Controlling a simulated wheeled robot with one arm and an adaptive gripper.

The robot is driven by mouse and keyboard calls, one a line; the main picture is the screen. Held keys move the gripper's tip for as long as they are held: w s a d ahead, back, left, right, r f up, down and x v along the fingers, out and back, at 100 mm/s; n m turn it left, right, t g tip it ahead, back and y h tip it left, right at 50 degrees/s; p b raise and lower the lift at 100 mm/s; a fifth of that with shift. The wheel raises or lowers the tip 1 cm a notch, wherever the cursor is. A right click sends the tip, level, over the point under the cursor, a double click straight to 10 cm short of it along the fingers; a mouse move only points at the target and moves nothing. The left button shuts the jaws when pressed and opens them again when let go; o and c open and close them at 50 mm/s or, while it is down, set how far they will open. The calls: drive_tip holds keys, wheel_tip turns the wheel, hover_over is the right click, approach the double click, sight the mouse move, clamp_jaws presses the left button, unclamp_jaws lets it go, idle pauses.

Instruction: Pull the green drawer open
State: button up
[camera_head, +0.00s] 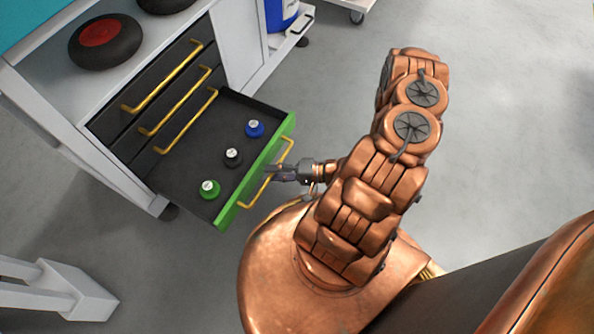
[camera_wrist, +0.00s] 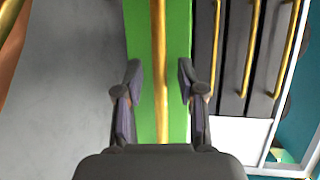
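The green drawer (camera_head: 243,190) is the lowest in the cabinet and stands pulled out, its dark inside showing. Its yellow bar handle (camera_head: 256,193) runs along the green front. My gripper (camera_head: 272,172) is at the middle of this handle. In the wrist view, the two fingers (camera_wrist: 159,78) are spread apart, one on each side of the handle (camera_wrist: 160,35), with a gap on both sides. The green front (camera_wrist: 142,50) shows behind them. The gripper holds nothing.
Dark closed drawers with yellow handles (camera_head: 165,75) sit above. A dark reel with a red centre (camera_head: 104,40) lies on top. Grey floor (camera_head: 500,130) is clear at right.

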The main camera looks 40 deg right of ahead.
drive_tip(key=v, duration=1.1)
drive_tip(key=shift+s+r, duration=0.1)
idle(0.5)
drive_tip(key=shift+d, duration=0.1)
